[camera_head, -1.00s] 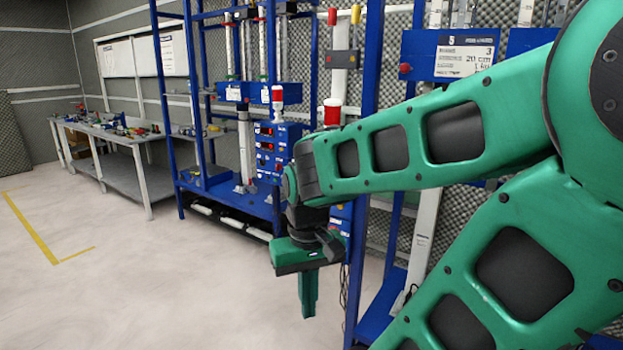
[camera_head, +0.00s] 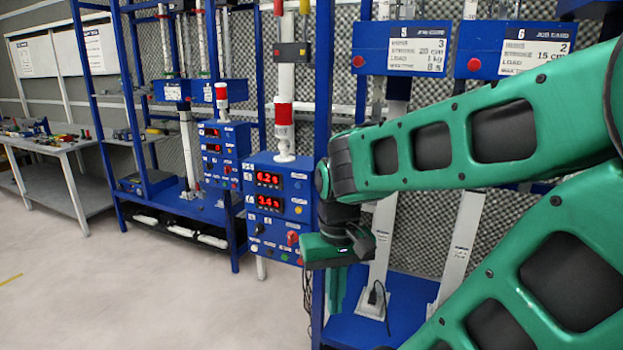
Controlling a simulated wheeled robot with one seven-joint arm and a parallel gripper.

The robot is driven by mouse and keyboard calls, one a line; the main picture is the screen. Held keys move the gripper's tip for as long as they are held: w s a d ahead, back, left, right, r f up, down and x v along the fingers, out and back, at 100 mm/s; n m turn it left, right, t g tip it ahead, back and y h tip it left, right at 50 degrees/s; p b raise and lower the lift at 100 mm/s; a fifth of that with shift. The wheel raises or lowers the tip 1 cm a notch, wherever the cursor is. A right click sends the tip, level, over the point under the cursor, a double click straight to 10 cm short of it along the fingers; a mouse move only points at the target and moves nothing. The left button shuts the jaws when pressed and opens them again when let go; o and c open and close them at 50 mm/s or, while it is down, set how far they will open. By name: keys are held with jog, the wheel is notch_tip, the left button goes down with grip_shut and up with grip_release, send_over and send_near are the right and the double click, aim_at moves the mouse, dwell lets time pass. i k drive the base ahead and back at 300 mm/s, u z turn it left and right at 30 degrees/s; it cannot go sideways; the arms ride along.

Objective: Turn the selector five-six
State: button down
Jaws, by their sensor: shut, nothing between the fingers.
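A blue control box (camera_head: 277,212) stands in the middle of the head view, with two red lit displays and a label that seems to read 5-6. Its lower face carries small buttons and a red knob (camera_head: 292,238); which of these is the selector is too small to tell. My gripper (camera_head: 336,308) hangs fingers down, just right of and below the box in the picture. It is shut and empty, and appears apart from the box. My green arm covers the area right of the box.
A second control box (camera_head: 222,152) stands further left on a blue rack. Blue job-card panels (camera_head: 403,48) hang at the upper right above tilted test columns. A grey workbench (camera_head: 62,160) stands at the far left. The floor in front is clear.

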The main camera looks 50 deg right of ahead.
aim_at(260, 228)
jog(key=z, duration=0.4)
jog(key=i, duration=0.3)
jog(key=z, duration=0.4)
